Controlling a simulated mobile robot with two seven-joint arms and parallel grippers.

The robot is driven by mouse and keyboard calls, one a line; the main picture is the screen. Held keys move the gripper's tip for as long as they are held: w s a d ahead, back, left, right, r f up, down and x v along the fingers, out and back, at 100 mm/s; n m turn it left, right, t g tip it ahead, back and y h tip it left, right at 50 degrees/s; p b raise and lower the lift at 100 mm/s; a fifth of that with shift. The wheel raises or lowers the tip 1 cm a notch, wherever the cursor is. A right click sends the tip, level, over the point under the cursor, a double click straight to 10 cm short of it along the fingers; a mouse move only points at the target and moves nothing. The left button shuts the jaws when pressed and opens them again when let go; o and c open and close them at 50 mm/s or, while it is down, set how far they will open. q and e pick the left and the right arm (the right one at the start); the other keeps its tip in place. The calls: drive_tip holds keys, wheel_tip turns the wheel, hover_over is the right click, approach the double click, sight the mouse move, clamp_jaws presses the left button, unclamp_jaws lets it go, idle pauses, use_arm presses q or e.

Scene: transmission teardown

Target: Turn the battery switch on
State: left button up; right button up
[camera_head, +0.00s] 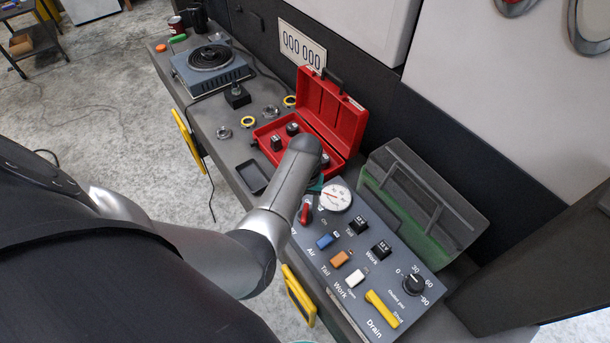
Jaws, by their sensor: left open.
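The control panel (318,262) lies on the bench at the lower right. A red lever switch (305,212) stands at its upper left corner, beside the gauge; an "On" label is just right of it. I take it as the battery switch, though my arm covers part of this corner and no battery label is readable. My left arm comes in from the left and rises over the panel's left end. My left gripper (316,184) is mostly hidden behind the arm; only a small teal part shows, just above the red lever, and I see no contact. My right gripper is not in view.
The panel also carries a round gauge (335,197), blue, orange and white rocker switches, a black dial (413,283) and a yellow drain lever (382,309). An open red case (332,108) and a clear green bin (425,200) stand close behind. A black tray (252,177) lies left.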

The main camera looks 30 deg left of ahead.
sight(305, 215)
use_arm(q)
drive_tip(key=shift+f+b, duration=0.45)
drive_tip(key=shift+f, duration=1)
clamp_jaws()
